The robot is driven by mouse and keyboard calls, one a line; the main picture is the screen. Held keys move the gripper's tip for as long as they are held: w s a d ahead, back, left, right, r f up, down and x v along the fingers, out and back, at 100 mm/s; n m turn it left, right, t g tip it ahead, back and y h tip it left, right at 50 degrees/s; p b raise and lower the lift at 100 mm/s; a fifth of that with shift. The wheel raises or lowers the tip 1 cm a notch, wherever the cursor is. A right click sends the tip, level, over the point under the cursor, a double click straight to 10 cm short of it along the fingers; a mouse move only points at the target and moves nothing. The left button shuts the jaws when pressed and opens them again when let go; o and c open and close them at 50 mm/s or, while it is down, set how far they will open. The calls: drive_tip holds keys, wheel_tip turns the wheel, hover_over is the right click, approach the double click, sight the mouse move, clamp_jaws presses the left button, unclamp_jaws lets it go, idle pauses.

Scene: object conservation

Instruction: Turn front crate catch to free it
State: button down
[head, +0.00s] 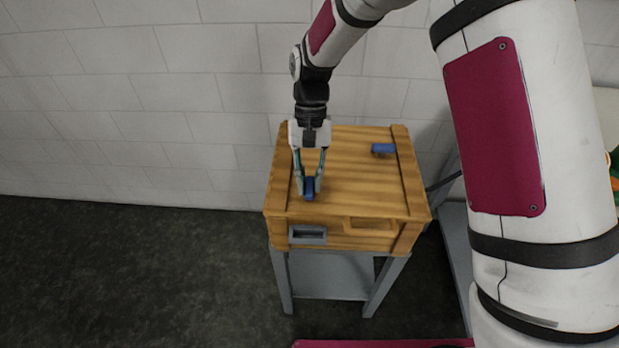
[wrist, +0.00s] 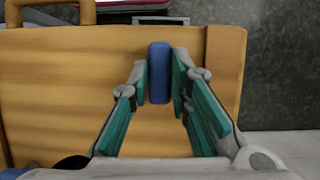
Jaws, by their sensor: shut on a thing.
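The wooden crate (head: 345,175) stands on a grey stand, its lid closed. A blue catch (head: 309,188) is on the lid near the front left, and it also shows in the wrist view (wrist: 158,72) as an upright blue bar. My gripper (head: 310,190) reaches down from above and is shut on this catch, with a teal-padded finger on each side of it. A second blue catch (head: 383,149) lies at the back right of the lid, clear of my gripper. The underside of the held catch is hidden.
A grey recessed handle (head: 308,234) and a wooden grip (head: 369,225) are on the crate's front face. The grey stand (head: 330,275) has a lower shelf. A white block wall (head: 150,100) rises close behind. The dark floor to the left is clear.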

drive_tip(key=c, duration=1.5)
unclamp_jaws()
drive_tip(key=shift+r, duration=0.1)
drive_tip(key=shift+v, duration=5.9)
drive_tip(key=shift+w, duration=0.1)
